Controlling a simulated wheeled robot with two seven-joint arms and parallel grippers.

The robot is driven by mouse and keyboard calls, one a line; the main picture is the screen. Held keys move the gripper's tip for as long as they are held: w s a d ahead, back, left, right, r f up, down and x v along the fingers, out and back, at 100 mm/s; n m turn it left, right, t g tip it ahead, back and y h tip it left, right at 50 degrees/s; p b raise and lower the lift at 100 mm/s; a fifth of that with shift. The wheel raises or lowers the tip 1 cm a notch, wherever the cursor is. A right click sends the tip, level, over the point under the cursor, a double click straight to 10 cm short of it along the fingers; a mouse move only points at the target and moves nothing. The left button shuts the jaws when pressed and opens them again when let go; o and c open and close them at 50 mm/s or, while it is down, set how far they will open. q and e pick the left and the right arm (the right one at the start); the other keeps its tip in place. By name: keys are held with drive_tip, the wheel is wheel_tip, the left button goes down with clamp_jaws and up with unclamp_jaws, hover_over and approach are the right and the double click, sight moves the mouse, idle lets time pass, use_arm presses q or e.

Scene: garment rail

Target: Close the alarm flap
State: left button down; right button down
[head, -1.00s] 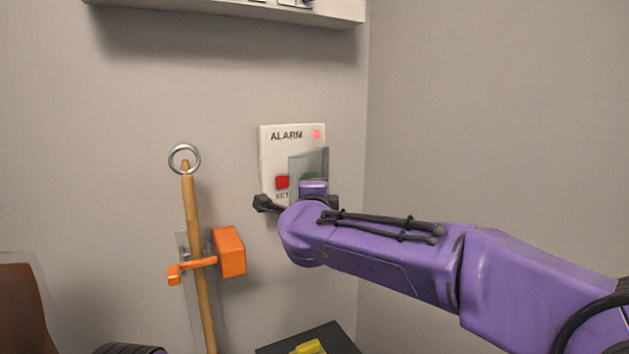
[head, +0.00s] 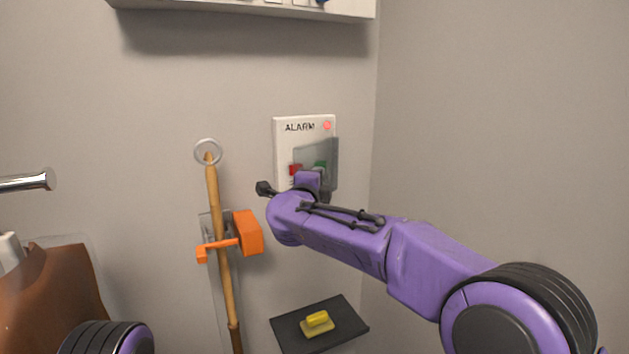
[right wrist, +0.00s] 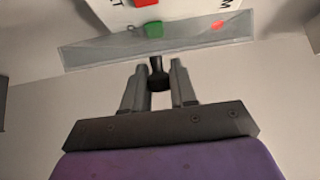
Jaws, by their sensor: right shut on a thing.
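The white alarm panel (head: 281,155) is on the wall, with a red lamp lit at its top right. Its translucent grey flap (head: 330,150) stands tilted out in front of the panel, over part of the red and green buttons. In the right wrist view the flap (right wrist: 95,53) spans the top as a pale slanted band, with the green button by its edge. My right gripper (right wrist: 158,72) is shut on the flap's dark knob (right wrist: 158,82). My left gripper is out of view.
A wooden pole (head: 219,205) with a ring top stands in an orange clamp (head: 248,232) left of the panel. A dark shelf (head: 345,317) below carries a yellow item (head: 317,321). A white shelf (head: 240,8) overhangs above. A side wall stands close on the right.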

drive_tip(key=c, duration=1)
unclamp_jaws()
drive_tip(key=shift+d+r, duration=0.15)
drive_tip(key=shift+r, duration=0.05)
drive_tip(key=shift+o, duration=0.2)
drive_tip(key=shift+d+f, duration=0.1)
